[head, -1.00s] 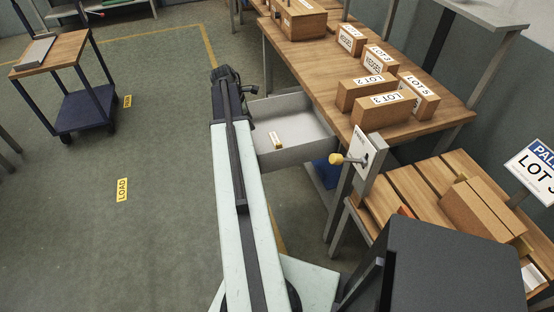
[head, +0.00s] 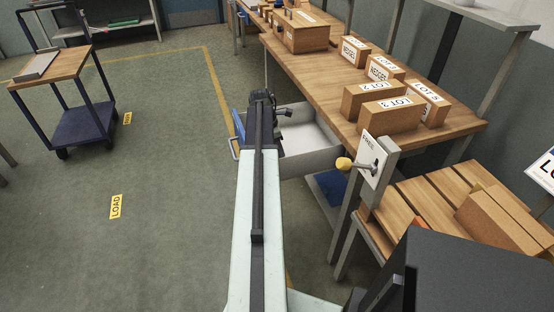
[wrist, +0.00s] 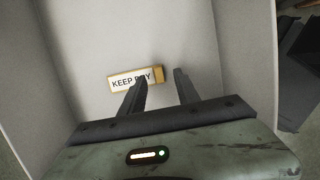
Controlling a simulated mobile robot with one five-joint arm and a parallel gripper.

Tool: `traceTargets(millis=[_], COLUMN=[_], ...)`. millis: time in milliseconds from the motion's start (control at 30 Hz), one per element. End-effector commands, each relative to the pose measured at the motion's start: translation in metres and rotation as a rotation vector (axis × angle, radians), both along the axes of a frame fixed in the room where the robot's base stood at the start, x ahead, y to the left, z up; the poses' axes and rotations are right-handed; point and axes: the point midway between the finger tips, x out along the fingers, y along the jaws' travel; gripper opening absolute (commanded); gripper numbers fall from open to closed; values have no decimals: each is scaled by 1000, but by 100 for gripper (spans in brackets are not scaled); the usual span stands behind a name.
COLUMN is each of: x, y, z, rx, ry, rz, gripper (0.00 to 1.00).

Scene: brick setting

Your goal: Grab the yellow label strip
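The yellow label strip (wrist: 122,82) has a white face reading "KEEP DRY". It lies on the floor of the open grey drawer (wrist: 215,110) in the wrist view. My gripper (wrist: 160,76) is open, with its two dark fingers apart and pointing at the strip. The left fingertip overlaps the lettering in the picture, and the strip's right end shows between the fingers. I see no grip on it, and contact cannot be told. In the head view, my arm reaches over the left part of the drawer (head: 315,160) and hides the strip.
The workbench (head: 290,75) above the drawer holds several lot boxes (head: 390,115). A lever post (head: 378,170) and a slatted pallet (head: 400,205) stand at the right. A trolley (head: 75,125) is at the left.

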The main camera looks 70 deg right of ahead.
Motion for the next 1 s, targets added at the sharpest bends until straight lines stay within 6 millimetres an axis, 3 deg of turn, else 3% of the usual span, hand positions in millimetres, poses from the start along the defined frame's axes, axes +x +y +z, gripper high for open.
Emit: traceTargets(millis=[33,133,367,400,533,867,1000], x=[-1,-4,-5,-5,-4,-4,-4], y=[-2,-4,-5,-5,-5,-5,-5], z=[-19,-32,-30,-30,-30,-29,-19], rx=[0,0,0,0,0,0,0], ry=[0,0,0,0,0,0,0], rz=[0,0,2,2,2,3,3], gripper=[38,38,38,35,0,0,0])
